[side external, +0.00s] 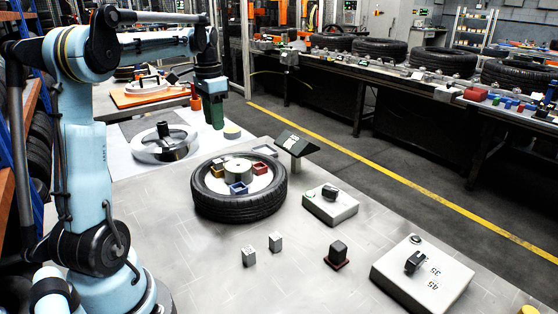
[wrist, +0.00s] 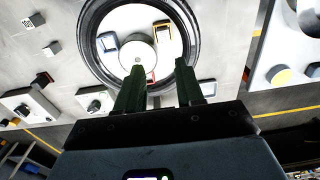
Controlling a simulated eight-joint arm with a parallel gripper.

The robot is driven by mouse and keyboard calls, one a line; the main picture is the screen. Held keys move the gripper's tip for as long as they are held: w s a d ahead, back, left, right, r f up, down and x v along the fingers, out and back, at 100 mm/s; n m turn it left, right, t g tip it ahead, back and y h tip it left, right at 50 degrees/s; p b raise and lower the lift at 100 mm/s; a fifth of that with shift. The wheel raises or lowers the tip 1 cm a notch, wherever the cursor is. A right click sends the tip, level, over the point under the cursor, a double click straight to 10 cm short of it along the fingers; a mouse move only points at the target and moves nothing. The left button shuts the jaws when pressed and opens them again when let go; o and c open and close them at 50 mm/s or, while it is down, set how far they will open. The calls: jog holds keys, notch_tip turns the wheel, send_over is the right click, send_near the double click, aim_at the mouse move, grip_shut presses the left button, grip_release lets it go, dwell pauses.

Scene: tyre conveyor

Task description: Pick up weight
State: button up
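Nothing is marked as the weight. Candidates are two small grey metal blocks (side external: 248,256) (side external: 275,241) on the table's front, seen in the wrist view (wrist: 37,19) (wrist: 52,47), and a dark block on a red base (side external: 337,252), at left in the wrist view (wrist: 42,79). My gripper (side external: 214,118) is above and behind the tyre. In the wrist view its green fingers (wrist: 160,84) are apart with nothing held between them.
Yellow (side external: 217,171), blue (side external: 238,188) and red (side external: 260,168) small boxes sit around the cylinder. A sloped dark panel (side external: 297,145) stands behind the tyre. A pale box (side external: 330,208) and a larger numbered box (side external: 420,280) stand right. The table's front left is clear.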

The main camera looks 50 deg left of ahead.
aim_at(215, 161)
jog(key=f, duration=1.2)
jog(key=shift+s+a+f, duration=0.15)
jog(key=shift+s+a, duration=0.2)
jog(key=shift+a, duration=0.05)
grip_shut()
